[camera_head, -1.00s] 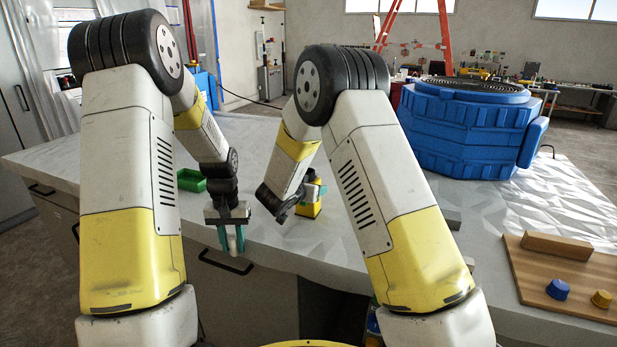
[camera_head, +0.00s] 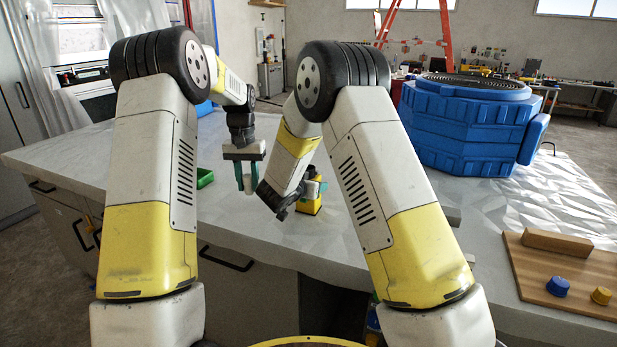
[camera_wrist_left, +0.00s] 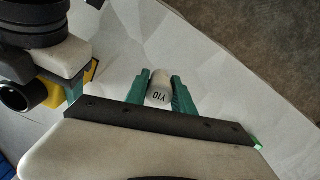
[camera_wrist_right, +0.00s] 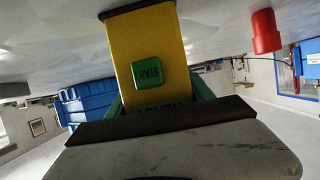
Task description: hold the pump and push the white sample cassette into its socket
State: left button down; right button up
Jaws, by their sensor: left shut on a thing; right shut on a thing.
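The white sample cassette (camera_wrist_left: 159,91), marked "Y10", is held between the green fingers of my left gripper (camera_wrist_left: 159,84). In the head view my left gripper (camera_head: 247,186) points down with the cassette (camera_head: 248,181), left of the yellow pump (camera_head: 313,206) and apart from it. My right gripper (camera_wrist_right: 155,108) is shut on the pump, whose yellow face and green START button (camera_wrist_right: 148,72) show in the right wrist view. In the head view my right arm partly hides the pump and right gripper. I cannot make out the socket clearly.
A green tray (camera_head: 204,178) lies behind my left arm, partly hidden. A large blue container (camera_head: 465,130) stands at the back right. A wooden board (camera_head: 527,283) holds a wooden block, a blue knob and a yellow knob. A red cylinder (camera_wrist_right: 265,31) shows in the right wrist view.

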pick_arm(q)
jog(key=w+d+r+m, duration=0.2)
jog(key=w+d+r, duration=0.1)
jog(key=d+r, duration=1.3)
jog(key=f, duration=0.3)
jog(key=d+f, duration=0.1)
jog(key=f, duration=0.7)
jog(key=shift+s+d+f, duration=0.2)
jog(key=shift+s+d, duration=0.05)
jog(key=shift+s, duration=0.1)
jog(key=c, duration=1.1)
grip_release()
jog(key=shift+w+r, duration=0.1)
jog(key=shift+r, duration=3.9)
jog(key=shift+o, duration=0.3)
